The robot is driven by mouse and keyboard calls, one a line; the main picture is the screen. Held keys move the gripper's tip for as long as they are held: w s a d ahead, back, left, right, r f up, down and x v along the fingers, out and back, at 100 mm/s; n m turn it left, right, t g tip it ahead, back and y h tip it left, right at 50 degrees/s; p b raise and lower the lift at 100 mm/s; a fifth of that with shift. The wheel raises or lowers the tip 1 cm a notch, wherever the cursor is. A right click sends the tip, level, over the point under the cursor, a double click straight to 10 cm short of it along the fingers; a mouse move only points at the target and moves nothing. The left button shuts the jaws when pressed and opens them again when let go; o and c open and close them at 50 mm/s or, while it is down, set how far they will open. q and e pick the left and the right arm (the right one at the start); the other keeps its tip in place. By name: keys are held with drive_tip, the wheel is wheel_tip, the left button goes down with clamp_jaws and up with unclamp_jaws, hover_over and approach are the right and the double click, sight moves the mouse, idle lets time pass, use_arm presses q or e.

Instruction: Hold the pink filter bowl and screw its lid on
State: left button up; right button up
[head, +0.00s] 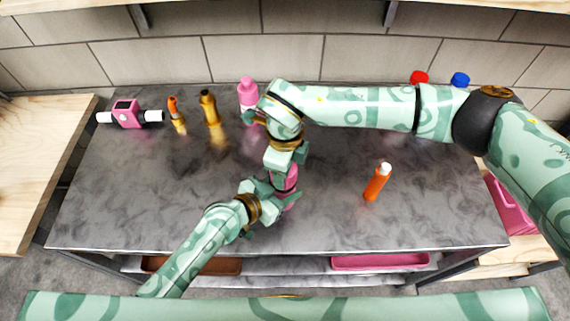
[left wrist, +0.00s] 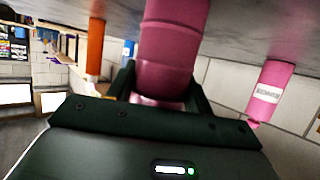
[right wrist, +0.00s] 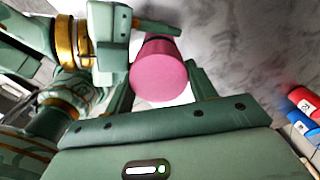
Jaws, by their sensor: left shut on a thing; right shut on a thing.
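The pink filter bowl (head: 290,182) stands near the middle of the grey table, mostly hidden by my grippers. My left gripper (head: 283,193) is shut on its side from the left; in the left wrist view the pink bowl (left wrist: 172,45) fills the space between the fingers. My right gripper (head: 286,160) is above it, pointing down, shut on a pink round part, apparently the lid (right wrist: 160,80). The lid's flat end faces the right wrist camera, with a dark band beyond it. I cannot tell whether lid and bowl threads are engaged.
A pink bottle (head: 247,93), a brown-gold bottle (head: 209,107), an orange-topped bottle (head: 174,112) and a pink device with white ends (head: 126,114) stand along the back. An orange bottle (head: 376,184) stands right. Red (head: 419,77) and blue (head: 460,79) tops show behind my right arm.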

drive_tip(key=shift+f, duration=0.25)
drive_tip(key=shift+s+d+f, duration=0.1)
drive_tip(key=shift+d+f, duration=0.05)
drive_tip(key=shift+f, duration=0.45)
drive_tip(key=o, duration=1)
drive_tip(key=shift+a, duration=0.2)
